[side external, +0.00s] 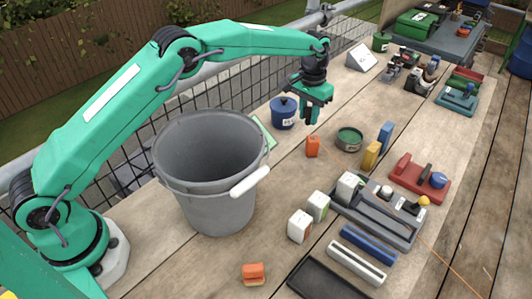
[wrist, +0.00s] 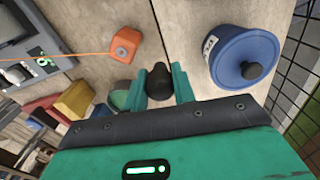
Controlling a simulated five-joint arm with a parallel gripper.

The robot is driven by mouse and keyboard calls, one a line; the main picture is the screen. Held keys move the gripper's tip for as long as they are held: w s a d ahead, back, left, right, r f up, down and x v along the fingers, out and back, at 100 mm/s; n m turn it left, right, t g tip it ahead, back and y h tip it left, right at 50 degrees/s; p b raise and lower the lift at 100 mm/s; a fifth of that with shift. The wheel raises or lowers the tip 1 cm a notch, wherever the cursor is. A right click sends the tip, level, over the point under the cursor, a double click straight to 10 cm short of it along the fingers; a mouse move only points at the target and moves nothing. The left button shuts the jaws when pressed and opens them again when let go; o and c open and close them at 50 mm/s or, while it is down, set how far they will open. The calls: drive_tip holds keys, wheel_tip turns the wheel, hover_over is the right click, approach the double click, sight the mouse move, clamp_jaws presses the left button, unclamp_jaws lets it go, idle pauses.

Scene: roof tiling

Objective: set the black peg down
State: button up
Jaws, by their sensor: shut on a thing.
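The black peg (wrist: 159,90) shows in the wrist view between the two green fingers of my gripper (wrist: 160,82), with its rounded end facing out. My gripper is shut on it. In the side view my gripper (side external: 307,119) points down above the wooden deck, between the blue lidded pot (side external: 284,114) and the green round tin (side external: 349,141).
An orange block (side external: 312,147) stands near my gripper; it also shows in the wrist view (wrist: 124,45). A grey bucket (side external: 207,205) stands left. A grey tray (side external: 372,225) and red tray (side external: 406,184) lie right. Bare deck shows around the orange block.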

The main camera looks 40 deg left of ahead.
sight(308, 109)
drive_tip(key=shift+f, duration=3.35)
drive_tip(key=shift+f, duration=0.15)
drive_tip(key=o, duration=0.7)
drive_tip(key=shift+o, duration=0.2)
wheel_tip(308, 109, up, 12)
drive_tip(key=shift+s+f, duration=0.1)
drive_tip(key=shift+r, duration=0.3)
drive_tip(key=shift+a+r, duration=0.1)
